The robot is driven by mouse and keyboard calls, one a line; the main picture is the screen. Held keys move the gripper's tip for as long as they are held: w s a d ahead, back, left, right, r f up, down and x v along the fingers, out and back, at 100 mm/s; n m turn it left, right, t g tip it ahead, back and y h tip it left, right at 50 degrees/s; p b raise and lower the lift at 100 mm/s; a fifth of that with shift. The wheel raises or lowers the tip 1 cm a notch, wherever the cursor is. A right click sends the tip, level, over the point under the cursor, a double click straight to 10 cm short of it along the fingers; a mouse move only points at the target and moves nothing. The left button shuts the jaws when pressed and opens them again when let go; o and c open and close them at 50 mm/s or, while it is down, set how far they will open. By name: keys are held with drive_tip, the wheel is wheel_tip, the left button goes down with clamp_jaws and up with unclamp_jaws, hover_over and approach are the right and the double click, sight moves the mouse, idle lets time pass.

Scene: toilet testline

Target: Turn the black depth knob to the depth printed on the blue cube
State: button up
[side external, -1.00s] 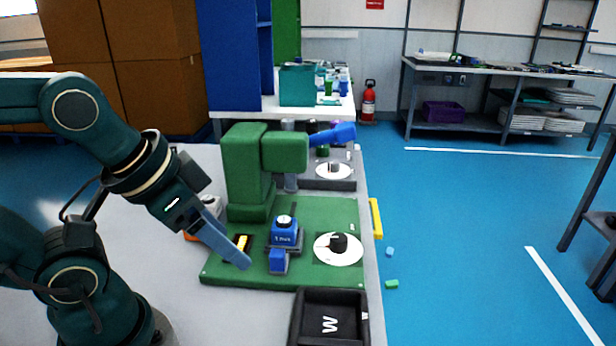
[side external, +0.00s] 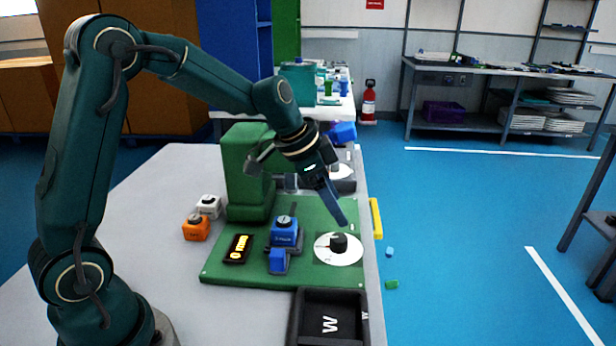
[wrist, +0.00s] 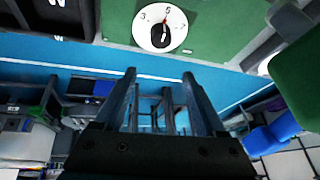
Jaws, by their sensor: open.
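The black depth knob (side external: 339,241) stands on a white dial (side external: 323,255) at the right of the green base. In the wrist view the dial (wrist: 143,30) shows a 3, a 5 and a 7 around the black knob (wrist: 160,35). The blue cube (side external: 285,233) sits in a holder left of the dial. Its print is too small to read surely. My gripper (side external: 343,220) is just above the knob, tilted down and apart from it. In the wrist view my gripper (wrist: 160,78) shows two parted fingers with nothing between them.
A green press column (side external: 243,175) stands behind the blue cube. An orange cube (side external: 196,228) and a white cube (side external: 209,205) sit at the left on the table. A dark display (side external: 238,249) lies on the base. A black tray (side external: 330,298) is in front. The table's right edge is close.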

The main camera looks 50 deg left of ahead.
drive_tip(key=g, duration=0.1)
hover_over(338, 238)
drive_tip(key=s, duration=0.2)
drive_tip(key=f, duration=0.4)
drive_tip(key=shift+a+f, duration=0.1)
drive_tip(key=shift+a, duration=0.3)
drive_tip(key=shift+x, duration=2.4)
drive_tip(key=shift+n, duration=0.3)
clamp_jaws()
